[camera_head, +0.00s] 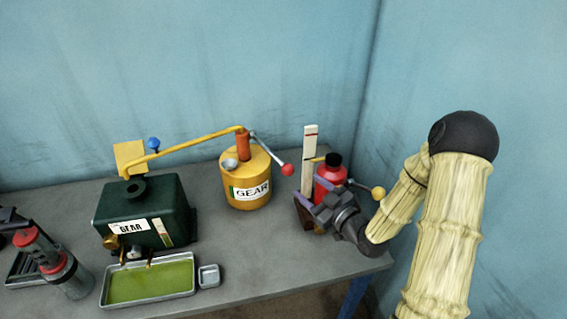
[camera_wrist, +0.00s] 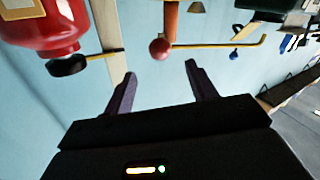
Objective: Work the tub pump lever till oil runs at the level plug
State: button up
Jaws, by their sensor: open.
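The yellow tub (camera_head: 246,201) labelled GEAR stands mid-bench, with an orange pump body (camera_head: 243,146) on top. Its lever ends in a red ball (camera_head: 288,169) held out to the right. In the wrist view the ball (camera_wrist: 160,49) shows ahead of my open fingers, centred between them and apart from both. My gripper (camera_head: 308,188) is right of the ball, empty; its fingers (camera_wrist: 161,70) show in the wrist view. A yellow spout runs left to the green gearbox (camera_head: 170,197). Brass fittings (camera_head: 150,262) are on its front; I cannot tell which is the level plug or whether oil runs there.
A red bottle (camera_head: 329,181) with a black cap and a white upright strip (camera_head: 309,158) stand close to my gripper. A metal tray (camera_head: 104,290) with green liquid lies before the gearbox, beside a small tray (camera_head: 209,282). Bare bench (camera_head: 260,255) lies in front of the tub.

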aim_at(284, 164)
jog(key=p+x, duration=0.3)
jog(key=x, duration=0.9)
grip_shut()
